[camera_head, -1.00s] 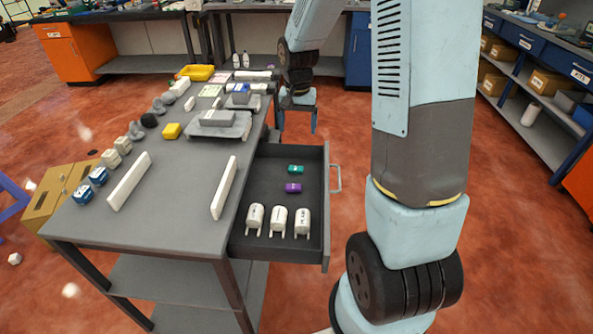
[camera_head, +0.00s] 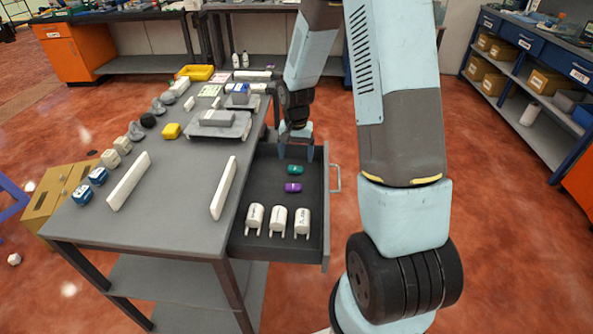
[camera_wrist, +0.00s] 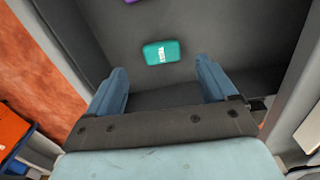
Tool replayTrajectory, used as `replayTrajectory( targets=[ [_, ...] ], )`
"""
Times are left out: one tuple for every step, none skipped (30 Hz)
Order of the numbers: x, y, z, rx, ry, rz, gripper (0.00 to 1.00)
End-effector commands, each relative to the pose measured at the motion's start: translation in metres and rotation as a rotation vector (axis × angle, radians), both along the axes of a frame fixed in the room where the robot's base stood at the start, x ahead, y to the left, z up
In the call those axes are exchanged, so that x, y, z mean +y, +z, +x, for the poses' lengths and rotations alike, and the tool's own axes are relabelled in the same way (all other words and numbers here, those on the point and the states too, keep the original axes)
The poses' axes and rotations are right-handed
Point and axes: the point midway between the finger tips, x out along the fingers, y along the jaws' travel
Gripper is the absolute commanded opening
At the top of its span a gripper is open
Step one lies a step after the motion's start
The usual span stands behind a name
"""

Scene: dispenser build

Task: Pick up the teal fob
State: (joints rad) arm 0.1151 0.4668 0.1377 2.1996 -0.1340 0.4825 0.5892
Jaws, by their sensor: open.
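The teal fob (camera_head: 293,170) lies flat on the floor of the open drawer (camera_head: 322,240), toward its far end. In the wrist view the teal fob (camera_wrist: 162,52) shows a white label and lies ahead of my fingertips, roughly between their lines. My gripper (camera_head: 297,154) is open and empty above the far end of the drawer. In the wrist view my gripper (camera_wrist: 203,75) has its two blue fingers spread wide, with the drawer floor visible between them. The fingers do not touch the fob.
A purple fob (camera_head: 293,187) lies just nearer than the teal one; its edge shows in the wrist view (camera_wrist: 130,1). Several white labelled pieces (camera_head: 277,219) stand at the drawer's near end. The drawer walls surround the fobs. The grey workbench (camera_head: 175,220) is left of the drawer.

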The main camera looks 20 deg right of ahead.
Motion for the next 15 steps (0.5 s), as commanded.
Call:
replayTrajectory(
  targets=[
    [0.000, -0.005, -0.001, 0.002, 0.000, 0.000, 0.85],
    [0.001, -0.008, 0.000, 0.002, 0.000, 0.000, 0.85],
    [0.001, -0.013, -0.001, 0.002, 0.000, 0.001, 0.85],
    [0.002, -0.017, -0.001, 0.003, 0.000, 0.000, 0.85],
    [0.002, -0.021, -0.001, 0.004, 0.001, 0.000, 0.85],
    [0.002, -0.027, -0.001, 0.003, 0.002, 0.000, 0.85],
    [0.003, -0.030, -0.001, 0.003, 0.001, 0.000, 0.85],
    [0.003, -0.034, -0.001, 0.003, 0.000, 0.000, 0.85],
    [0.003, -0.038, -0.001, 0.003, 0.000, 0.000, 0.85],
    [0.003, -0.041, 0.000, 0.002, 0.000, 0.000, 0.85],
    [0.002, -0.043, 0.000, 0.001, 0.000, 0.000, 0.85],
    [0.002, -0.046, 0.000, 0.001, 0.001, 0.000, 0.85],
    [0.002, -0.047, 0.000, 0.001, 0.001, 0.000, 0.85],
    [0.002, -0.048, 0.000, 0.001, 0.001, 0.000, 0.85],
    [0.002, -0.049, 0.000, 0.001, 0.001, 0.000, 0.85]
  ],
)
